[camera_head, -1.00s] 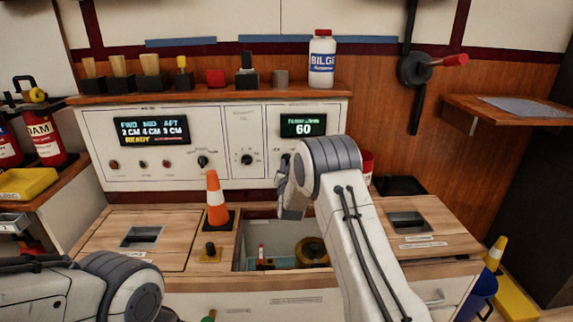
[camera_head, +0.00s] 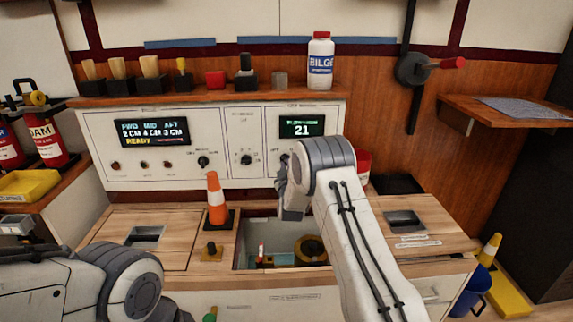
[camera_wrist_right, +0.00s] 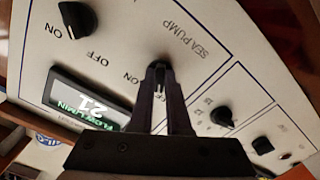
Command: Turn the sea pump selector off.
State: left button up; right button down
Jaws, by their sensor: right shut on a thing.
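The sea pump selector (camera_wrist_right: 158,65) is a small dark knob on the white panel (camera_wrist_right: 215,70), below its SEA PUMP label in the right wrist view, where the lettering appears upside down. My right gripper (camera_wrist_right: 160,80) is shut on this knob, and its fingers hide most of it, so its pointer direction cannot be told. An ON label shows beside the fingers. In the head view the right gripper (camera_head: 284,165) meets the panel below the flow display (camera_head: 301,126), which reads 21. My left gripper is out of view; only part of its arm shows at lower left.
Another dark knob (camera_wrist_right: 78,17) is near the held one. An orange cone (camera_head: 217,200) stands on the counter left of my right arm, beside an open bin (camera_head: 240,258). A BILGE bottle (camera_head: 320,60) stands on the shelf above. A red-handled lever (camera_head: 447,64) is at right.

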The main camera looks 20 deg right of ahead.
jog(key=shift+n, duration=0.7)
jog(key=c, duration=0.9)
grip_release()
jog(key=shift+s, duration=0.1)
jog(key=p+v, duration=0.3)
jog(key=v, duration=0.7)
jog(key=shift+s, duration=0.15)
